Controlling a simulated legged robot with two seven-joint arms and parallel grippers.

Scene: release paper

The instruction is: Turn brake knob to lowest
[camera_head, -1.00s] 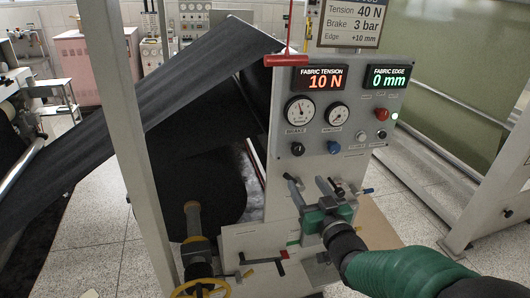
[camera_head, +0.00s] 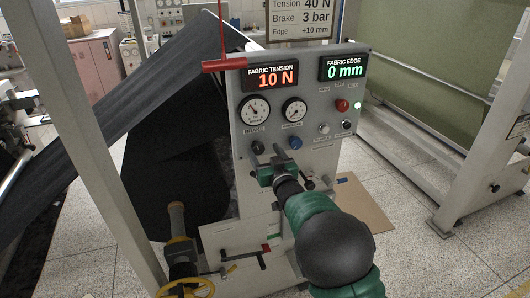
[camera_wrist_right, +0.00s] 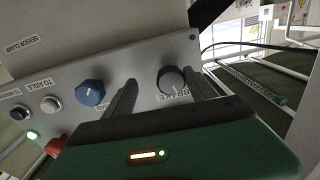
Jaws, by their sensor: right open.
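The brake knob (camera_head: 257,147) is a round black knob on the grey control panel, below the left gauge. It also shows in the right wrist view (camera_wrist_right: 172,80), with the label "BRAKE" beside it. My right gripper (camera_head: 266,156) is open in front of the panel, just below the knob in the head view. In the right wrist view, the gripper (camera_wrist_right: 161,90) has one finger on each side of the brake knob. The knob lies beyond the fingers; I cannot tell if they touch it. My left gripper is not in view.
A blue knob (camera_head: 295,143) sits right of the brake knob, with a red button (camera_head: 342,105) farther right. The displays read 10 N (camera_head: 271,78) and 0 mm (camera_head: 344,68). A sign (camera_head: 301,18) says brake 3 bar. A red-handled lever (camera_head: 265,249) projects below.

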